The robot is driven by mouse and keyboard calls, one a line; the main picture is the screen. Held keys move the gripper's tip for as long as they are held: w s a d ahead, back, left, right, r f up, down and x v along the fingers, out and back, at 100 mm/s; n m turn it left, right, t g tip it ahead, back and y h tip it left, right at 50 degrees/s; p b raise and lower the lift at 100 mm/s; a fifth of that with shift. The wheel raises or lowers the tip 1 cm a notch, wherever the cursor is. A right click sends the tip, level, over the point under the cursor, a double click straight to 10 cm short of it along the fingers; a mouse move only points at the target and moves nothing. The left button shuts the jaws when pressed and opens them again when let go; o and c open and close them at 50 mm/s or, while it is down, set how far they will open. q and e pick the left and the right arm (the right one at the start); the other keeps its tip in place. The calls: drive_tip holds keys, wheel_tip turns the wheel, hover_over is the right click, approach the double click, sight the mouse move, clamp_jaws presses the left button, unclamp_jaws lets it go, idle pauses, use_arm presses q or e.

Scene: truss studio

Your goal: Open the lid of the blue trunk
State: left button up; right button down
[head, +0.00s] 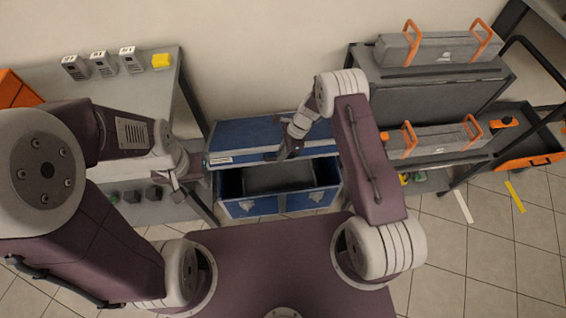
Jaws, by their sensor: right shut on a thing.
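The blue trunk (250,207) stands on the floor in the middle, between two tables. Its blue lid (240,136) is partly raised at the back, and the dark interior shows below the lid's front edge. My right gripper (284,153) is shut on the lid at the middle of its front edge; the exact grip is small and partly hidden by the gripper. My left gripper (190,172) is beside the trunk's left end, over the left table's edge. Its fingers are too small to tell whether they are open.
The left table (164,95) carries grey boxes (103,63), a yellow block (161,60) and several dark items. On the right, a grey case with orange handles (440,46) and a similar lower case (432,139) stand on benches.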

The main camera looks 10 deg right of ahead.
drive_tip(key=shift+w+r, duration=1.4)
drive_tip(key=shift+w, duration=0.2)
drive_tip(key=c, duration=1.4)
unclamp_jaws()
drive_tip(key=shift+w+f, duration=0.1)
drive_tip(key=shift+c, duration=0.2)
drive_tip(key=shift+w, duration=0.1)
drive_tip(key=p+v, duration=0.1)
drive_tip(key=v, duration=0.8)
drive_tip(key=shift+s, duration=0.25)
drive_tip(key=shift+p, duration=0.3)
